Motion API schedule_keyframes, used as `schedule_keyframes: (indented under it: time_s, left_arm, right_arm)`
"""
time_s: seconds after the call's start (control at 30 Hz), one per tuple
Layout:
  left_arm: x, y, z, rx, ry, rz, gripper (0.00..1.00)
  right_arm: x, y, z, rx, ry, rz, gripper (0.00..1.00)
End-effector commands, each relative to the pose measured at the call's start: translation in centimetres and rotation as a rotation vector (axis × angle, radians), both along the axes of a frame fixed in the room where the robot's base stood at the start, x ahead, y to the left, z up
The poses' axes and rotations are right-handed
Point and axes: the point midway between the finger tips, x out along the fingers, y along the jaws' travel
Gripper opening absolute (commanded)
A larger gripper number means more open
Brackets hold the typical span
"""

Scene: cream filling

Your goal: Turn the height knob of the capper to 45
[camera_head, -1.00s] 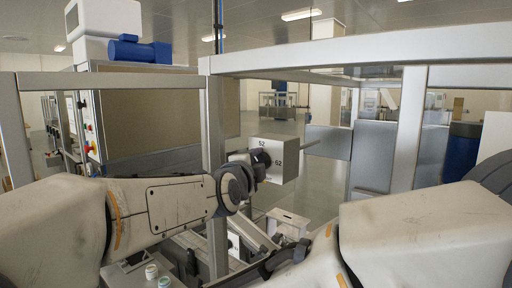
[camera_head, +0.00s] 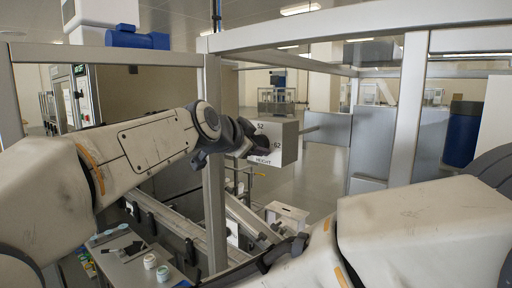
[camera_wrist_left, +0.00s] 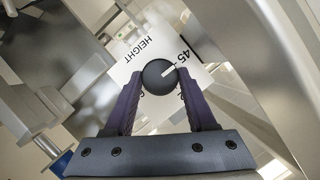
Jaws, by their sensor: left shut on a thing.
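The height knob (camera_wrist_left: 158,77) is round and black with a white pointer line, on a white dial face (camera_wrist_left: 135,62) marked HEIGHT. The line points toward the 45 mark at the upper right of the knob in the left wrist view. My left gripper (camera_wrist_left: 157,88) has its two fingers shut on the knob, one on each side. In the head view, my left gripper (camera_head: 246,140) is at the front of the white capper box (camera_head: 286,142) and hides the knob. Part of my right gripper (camera_head: 285,252) shows low in the head view; its fingertips are unclear.
A grey upright post (camera_head: 214,170) stands just left of the box, and a frame beam (camera_head: 330,30) crosses above. A bench with small jars (camera_head: 150,261) is at the lower left. A small white stool-like piece (camera_head: 287,215) is below the box.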

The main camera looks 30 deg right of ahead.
Motion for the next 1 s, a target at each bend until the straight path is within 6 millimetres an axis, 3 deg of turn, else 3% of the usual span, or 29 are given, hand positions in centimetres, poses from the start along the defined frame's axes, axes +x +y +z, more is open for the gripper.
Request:
schedule_keyframes:
  time_s: [0.63, 0.67, 0.7, 0.73, 1.0]
  left_arm:
    - [0.08, 0.05, -0.09, -0.016, 0.051, 0.001, 0.01]
    - [0.08, 0.05, -0.09, -0.016, 0.051, 0.001, 0.64]
    - [0.07, 0.04, -0.09, -0.015, 0.05, 0.0, 0.79]
    - [0.07, 0.04, -0.09, -0.015, 0.05, 0.0, 0.86]
    - [0.02, 0.02, -0.02, -0.015, 0.049, -0.001, 0.86]
  right_arm:
    - [0.0, 0.0, 0.0, 0.0, 0.0, 0.0, 0.32]
    - [0.0, 0.0, 0.0, 0.0, 0.0, 0.0, 0.32]
    - [0.0, 0.0, -0.01, 0.0, 0.0, 0.0, 0.32]
    - [0.0, 0.0, -0.01, 0.0, 0.0, 0.0, 0.32]
    - [0.0, 0.0, -0.02, 0.0, 0.0, 0.0, 0.32]
